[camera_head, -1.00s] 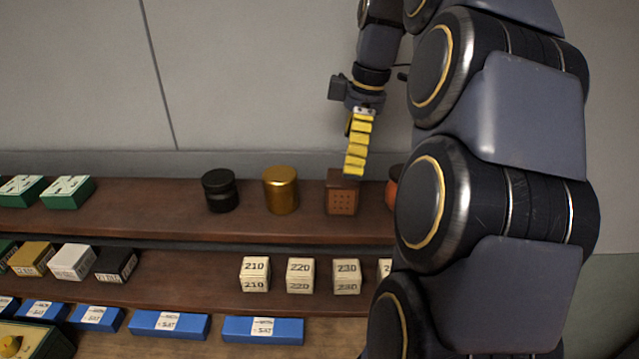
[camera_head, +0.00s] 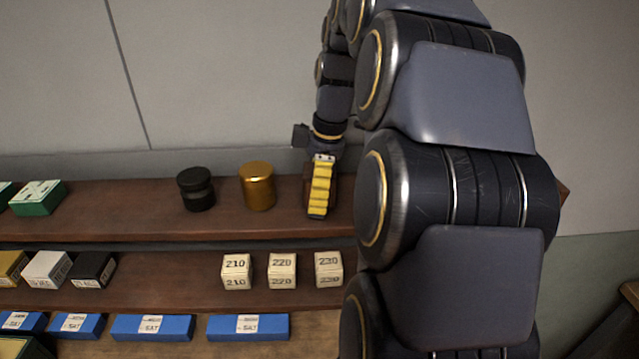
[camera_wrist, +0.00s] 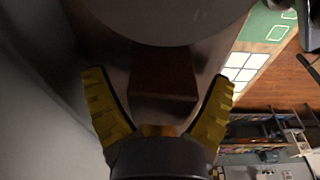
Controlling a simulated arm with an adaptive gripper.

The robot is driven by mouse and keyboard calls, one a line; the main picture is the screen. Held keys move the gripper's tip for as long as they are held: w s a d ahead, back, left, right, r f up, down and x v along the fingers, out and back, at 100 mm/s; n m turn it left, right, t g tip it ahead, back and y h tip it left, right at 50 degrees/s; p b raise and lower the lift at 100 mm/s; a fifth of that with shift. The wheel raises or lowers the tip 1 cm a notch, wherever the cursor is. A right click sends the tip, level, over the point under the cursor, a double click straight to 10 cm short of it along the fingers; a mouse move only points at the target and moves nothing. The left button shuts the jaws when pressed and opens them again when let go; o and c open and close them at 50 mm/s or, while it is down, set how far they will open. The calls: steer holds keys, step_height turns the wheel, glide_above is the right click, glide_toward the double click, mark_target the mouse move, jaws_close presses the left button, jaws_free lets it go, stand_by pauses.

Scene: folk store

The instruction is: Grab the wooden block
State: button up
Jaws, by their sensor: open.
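The wooden block (camera_wrist: 163,72) is reddish brown. In the wrist view it lies between the two spread yellow fingers of my gripper (camera_wrist: 158,78), with a visible gap on each side. In the head view my gripper (camera_head: 319,214) points down in front of the block (camera_head: 307,188) on the upper shelf and hides most of it. My gripper is open and holds nothing.
A gold canister (camera_head: 257,188) and a black jar (camera_head: 196,190) stand left of my gripper on the upper shelf (camera_head: 120,222). Cream numbered blocks (camera_head: 282,270) sit on the shelf below. Blue boxes (camera_head: 248,327) lie lower. The grey wall (camera_head: 220,80) is close behind.

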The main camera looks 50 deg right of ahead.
steer(key=c, duration=1.2)
steer(key=shift+o, duration=0.2)
steer(key=shift+r, duration=0.15)
